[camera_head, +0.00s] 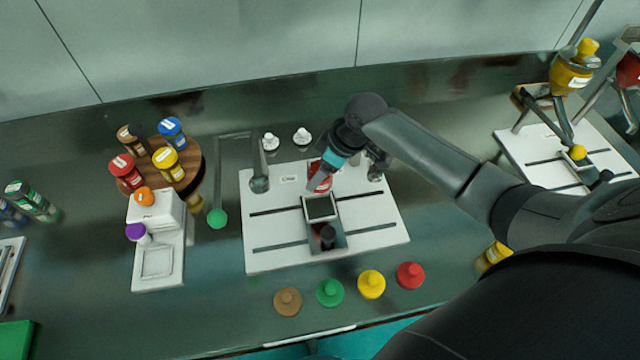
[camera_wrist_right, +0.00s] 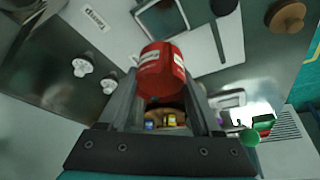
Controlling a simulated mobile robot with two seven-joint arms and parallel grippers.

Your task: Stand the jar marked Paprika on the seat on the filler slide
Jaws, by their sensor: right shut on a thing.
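My right gripper (camera_head: 325,172) is shut on a red jar (camera_head: 319,180) with a white label; the lettering is too small to read. In the right wrist view the red jar (camera_wrist_right: 162,72) sits between the two fingers. It is over the white slotted board (camera_head: 270,232), just behind the filler slide's square, dark-centred seat (camera_head: 320,207). The seat (camera_wrist_right: 162,20) is empty and also shows in the wrist view, apart from the jar. A black knob (camera_head: 327,236) stands at the slide's front. I cannot tell the jar's exact height above the board. My left gripper is not in view.
A round wooden stand (camera_head: 190,178) holds several jars, one of them red. A white scale-like unit (camera_head: 158,262) is at left. Coloured lids (camera_head: 329,292) line the front. Two white knobs (camera_head: 270,141) stand behind the board. Another board (camera_head: 520,150) with a yellow hopper is at right.

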